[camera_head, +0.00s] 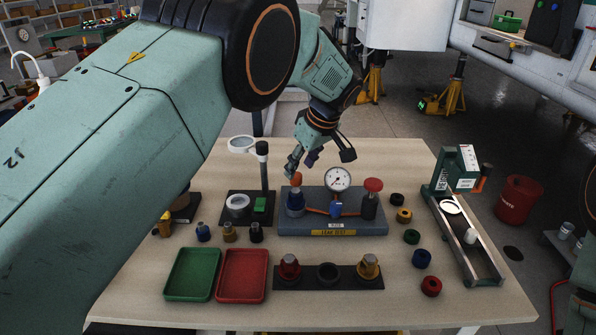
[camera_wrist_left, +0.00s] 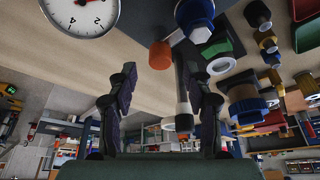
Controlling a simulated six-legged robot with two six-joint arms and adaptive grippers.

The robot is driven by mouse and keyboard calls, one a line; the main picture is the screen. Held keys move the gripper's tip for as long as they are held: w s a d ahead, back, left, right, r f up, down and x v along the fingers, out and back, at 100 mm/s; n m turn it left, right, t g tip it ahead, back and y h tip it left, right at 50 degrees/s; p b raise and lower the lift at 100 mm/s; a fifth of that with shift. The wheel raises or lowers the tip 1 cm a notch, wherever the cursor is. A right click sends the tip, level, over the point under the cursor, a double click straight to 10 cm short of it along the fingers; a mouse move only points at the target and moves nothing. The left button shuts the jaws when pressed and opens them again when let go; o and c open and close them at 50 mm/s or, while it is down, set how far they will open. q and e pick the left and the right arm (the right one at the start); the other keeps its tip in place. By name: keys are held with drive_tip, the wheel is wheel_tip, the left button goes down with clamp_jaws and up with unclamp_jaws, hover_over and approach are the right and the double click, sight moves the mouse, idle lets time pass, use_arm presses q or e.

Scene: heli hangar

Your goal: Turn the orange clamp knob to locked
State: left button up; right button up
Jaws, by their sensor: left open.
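The orange clamp knob (camera_head: 296,179) tops a dark blue post at the left end of the grey leak-test fixture (camera_head: 352,229). It also shows in the wrist view as an orange cylinder (camera_wrist_left: 160,54), between and just beyond the fingertips. My left gripper (camera_head: 301,164) is open and empty, pointing down close above the knob; its two fingers flank the knob's line in the wrist view (camera_wrist_left: 158,75). I cannot tell whether a finger touches it. The knob's lock marking is not readable. My right gripper is out of view.
A pressure gauge (camera_head: 338,179) and a red knob (camera_head: 373,185) stand right of the orange knob. A magnifier stand (camera_head: 263,165) rises to its left. Green (camera_head: 191,297) and red (camera_head: 242,298) trays lie in front. Several coloured rings lie at the right.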

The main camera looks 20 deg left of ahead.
use_arm(q)
drive_tip(key=v, duration=0.8)
drive_tip(key=shift+r, duration=0.25)
drive_tip(key=shift+s+d, duration=0.1)
